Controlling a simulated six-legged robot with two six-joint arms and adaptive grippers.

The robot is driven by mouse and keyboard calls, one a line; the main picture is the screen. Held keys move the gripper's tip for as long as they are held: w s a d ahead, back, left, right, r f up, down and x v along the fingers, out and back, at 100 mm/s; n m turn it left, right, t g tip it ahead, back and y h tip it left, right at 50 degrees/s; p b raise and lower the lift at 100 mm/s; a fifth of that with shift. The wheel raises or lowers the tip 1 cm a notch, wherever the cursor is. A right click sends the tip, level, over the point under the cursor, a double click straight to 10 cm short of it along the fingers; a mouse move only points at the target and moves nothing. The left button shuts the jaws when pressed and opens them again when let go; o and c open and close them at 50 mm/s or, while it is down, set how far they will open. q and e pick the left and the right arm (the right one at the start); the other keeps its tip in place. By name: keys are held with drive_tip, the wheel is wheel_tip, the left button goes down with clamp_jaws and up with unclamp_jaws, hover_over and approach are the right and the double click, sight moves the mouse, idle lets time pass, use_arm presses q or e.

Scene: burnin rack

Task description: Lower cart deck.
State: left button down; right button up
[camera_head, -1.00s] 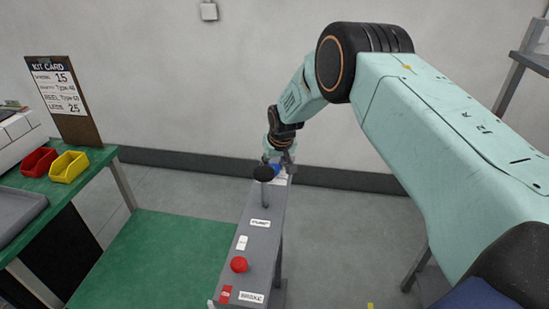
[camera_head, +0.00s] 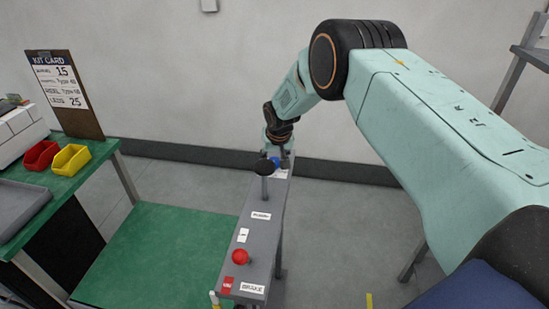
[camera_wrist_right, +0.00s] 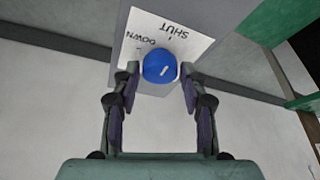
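A blue knob (camera_wrist_right: 160,66) with a white pointer line sits on a white plate (camera_wrist_right: 140,32) lettered SHUT and DOWN in the right wrist view. My right gripper (camera_wrist_right: 160,72) has one fingertip on each side of the knob, seemingly touching it. In the head view, the blue knob (camera_head: 276,160) is at the far end of a narrow grey control post (camera_head: 262,228), partly hidden by a black ball-topped lever (camera_head: 264,168) and the gripper (camera_head: 279,150). The green deck (camera_head: 155,255) lies low, left of the post. My left gripper is not in view.
On the post's near end are a red button (camera_head: 240,257) and a BRAKE label (camera_head: 252,288). At left, a green bench (camera_head: 60,185) holds red (camera_head: 41,155) and yellow bins (camera_head: 70,158), a grey tray (camera_head: 18,210) and a kit card (camera_head: 60,80). The wall is behind.

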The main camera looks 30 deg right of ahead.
drive_tip(key=shift+o, duration=1.2)
drive_tip(key=shift+s+r, duration=0.1)
drive_tip(key=shift+r, duration=0.3)
drive_tip(key=v, duration=1.1)
drive_tip(key=shift+s, duration=0.1)
